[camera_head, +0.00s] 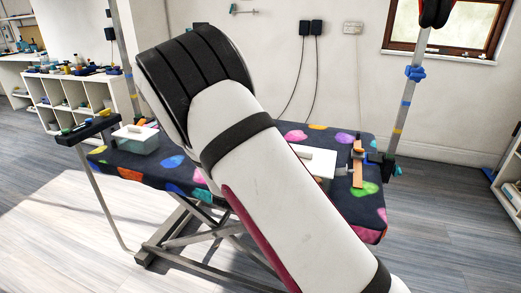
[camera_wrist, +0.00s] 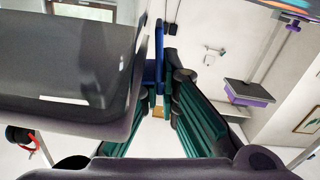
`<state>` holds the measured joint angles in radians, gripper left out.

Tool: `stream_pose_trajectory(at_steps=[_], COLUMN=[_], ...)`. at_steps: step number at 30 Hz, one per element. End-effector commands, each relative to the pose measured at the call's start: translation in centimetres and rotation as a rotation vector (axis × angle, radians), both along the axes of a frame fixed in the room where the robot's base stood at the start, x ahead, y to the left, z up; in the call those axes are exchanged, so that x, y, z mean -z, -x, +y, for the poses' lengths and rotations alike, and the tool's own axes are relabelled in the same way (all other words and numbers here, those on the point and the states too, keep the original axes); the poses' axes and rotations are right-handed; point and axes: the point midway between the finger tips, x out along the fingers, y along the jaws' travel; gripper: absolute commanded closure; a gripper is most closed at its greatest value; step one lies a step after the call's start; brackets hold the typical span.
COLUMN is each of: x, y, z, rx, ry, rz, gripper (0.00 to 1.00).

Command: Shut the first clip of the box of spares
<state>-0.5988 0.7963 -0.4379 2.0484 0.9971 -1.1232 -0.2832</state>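In the head view, a box with a pale teal body and a white handled lid (camera_head: 136,138) stands on the left part of the patterned table. A second white-topped box (camera_head: 317,160) shows partly behind my arm, right of the middle. I cannot tell which is the box of spares, and no clip can be made out. My gripper is hidden in the head view. In the wrist view my gripper (camera_wrist: 160,105) has dark fingers with green pads, with a gap between them and nothing clearly held. A blue piece (camera_wrist: 158,55) shows by the fingertips; I cannot tell what it is.
Upright metal poles stand at both ends. A large dark grey surface (camera_wrist: 65,60) fills the wrist view's left side. The floor in front is clear.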

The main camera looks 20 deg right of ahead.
Motion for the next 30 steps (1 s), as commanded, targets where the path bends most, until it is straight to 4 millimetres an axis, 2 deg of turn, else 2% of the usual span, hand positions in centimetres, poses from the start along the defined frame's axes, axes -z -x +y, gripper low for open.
stream_pose_trajectory(at_steps=[9, 17, 20, 21, 30], x=[-0.01, -0.05, -0.05, -0.06, -0.07], y=[0.40, 0.47, 0.47, 0.47, 0.54], z=[-0.55, -0.62, -0.62, -0.62, -0.57], rx=[0.000, -0.001, 0.000, 0.000, 0.000], ry=[-0.121, -0.140, -0.139, -0.139, -0.138], rz=[-0.089, -0.103, -0.103, -0.103, -0.102], gripper=[1.00, 1.00, 0.78, 0.75, 0.75])
